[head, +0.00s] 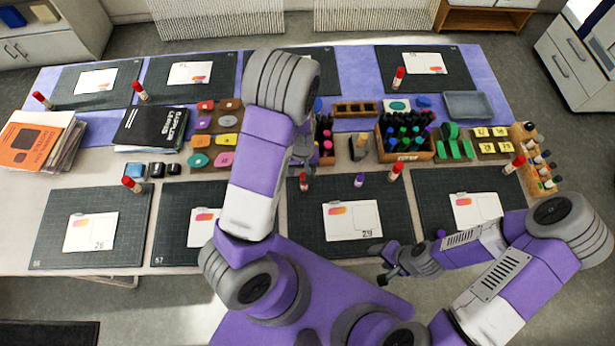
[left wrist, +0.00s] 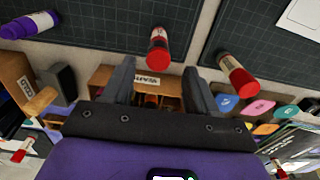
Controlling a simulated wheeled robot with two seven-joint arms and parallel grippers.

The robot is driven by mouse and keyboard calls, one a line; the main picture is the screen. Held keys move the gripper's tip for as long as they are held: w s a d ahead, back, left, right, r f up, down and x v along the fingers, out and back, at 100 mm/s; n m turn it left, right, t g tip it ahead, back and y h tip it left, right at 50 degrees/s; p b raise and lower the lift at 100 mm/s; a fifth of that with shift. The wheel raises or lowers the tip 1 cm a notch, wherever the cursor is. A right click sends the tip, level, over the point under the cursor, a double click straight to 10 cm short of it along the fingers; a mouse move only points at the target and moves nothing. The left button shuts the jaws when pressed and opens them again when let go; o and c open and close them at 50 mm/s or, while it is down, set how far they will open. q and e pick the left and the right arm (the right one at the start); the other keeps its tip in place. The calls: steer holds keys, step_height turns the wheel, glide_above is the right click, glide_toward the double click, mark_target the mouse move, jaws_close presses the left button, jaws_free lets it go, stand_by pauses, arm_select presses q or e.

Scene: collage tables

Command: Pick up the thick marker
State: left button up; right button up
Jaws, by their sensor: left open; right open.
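No single item is clearly marked as the thick marker. Many markers stand in a wooden box (head: 406,150), and more show in a smaller box (head: 327,158). A short red-and-white stick (head: 304,182) and a purple-capped one (head: 359,180) stand near the front mats; they also show in the left wrist view as the red stick (left wrist: 158,50) and the purple one (left wrist: 32,24). My left gripper (head: 302,152) is open and empty above the small box, whose labelled front (left wrist: 148,82) shows between the fingers. My right gripper (head: 386,270) is open, low over the table's front edge.
Red-capped glue sticks (head: 396,172) stand by the mats. Coloured pads (head: 200,140), a black book (head: 152,128) and a book stack (head: 42,142) lie left. A grey tray (head: 468,105) and a bottle rack (head: 535,160) are right. Mats with cards fill the front.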

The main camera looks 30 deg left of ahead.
mark_target(304, 183)
arm_select(q)
steer(key=f, duration=0.6)
steer(key=shift+d+b, duration=0.25)
steer(key=shift+b, duration=0.1)
steer(key=shift+r, duration=0.1)
steer(key=c, duration=0.8)
